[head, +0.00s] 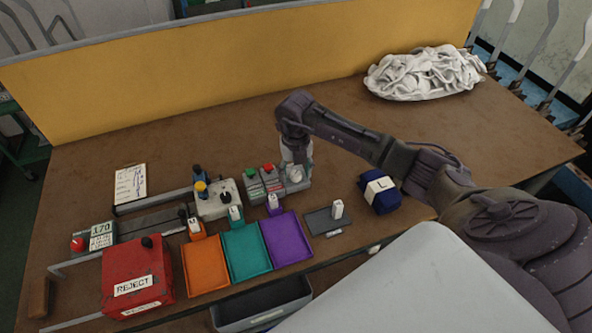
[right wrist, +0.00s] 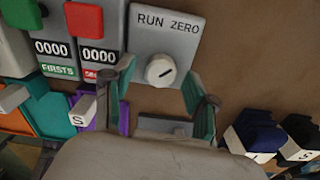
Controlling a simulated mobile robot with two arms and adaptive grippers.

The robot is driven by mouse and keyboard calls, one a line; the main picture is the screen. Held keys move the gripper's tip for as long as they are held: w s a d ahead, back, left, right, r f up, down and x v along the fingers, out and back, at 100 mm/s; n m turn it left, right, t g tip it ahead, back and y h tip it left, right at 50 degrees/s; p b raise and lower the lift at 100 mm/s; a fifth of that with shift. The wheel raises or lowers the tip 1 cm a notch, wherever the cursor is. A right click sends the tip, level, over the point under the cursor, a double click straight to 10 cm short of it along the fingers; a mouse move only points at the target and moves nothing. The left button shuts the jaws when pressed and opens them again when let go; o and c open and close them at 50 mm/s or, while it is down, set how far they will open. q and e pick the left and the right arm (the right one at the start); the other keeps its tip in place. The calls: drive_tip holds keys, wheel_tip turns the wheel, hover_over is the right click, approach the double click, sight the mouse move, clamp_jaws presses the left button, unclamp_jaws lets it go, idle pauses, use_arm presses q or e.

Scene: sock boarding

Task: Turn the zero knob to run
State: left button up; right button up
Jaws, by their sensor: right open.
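The zero knob (right wrist: 160,70) is a round white dial with a short dark mark, on a grey box (right wrist: 151,34) labelled RUN on the left and ZERO on the right. The mark slants up to the right, toward the ZERO side. In the head view the grey box (head: 297,188) is partly hidden under my right gripper (head: 298,158). In the right wrist view my right gripper (right wrist: 166,92) is open, with one finger on each side of the knob and visible gaps between. I cannot tell how high the fingertips are. My left gripper is not in view.
Two counters, FIRSTS (right wrist: 54,48) and a red-buttoned one (right wrist: 98,56), stand close left of the box. Orange (head: 205,265), teal (head: 246,252) and purple (head: 286,238) trays lie in front.

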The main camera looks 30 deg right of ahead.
clamp_jaws()
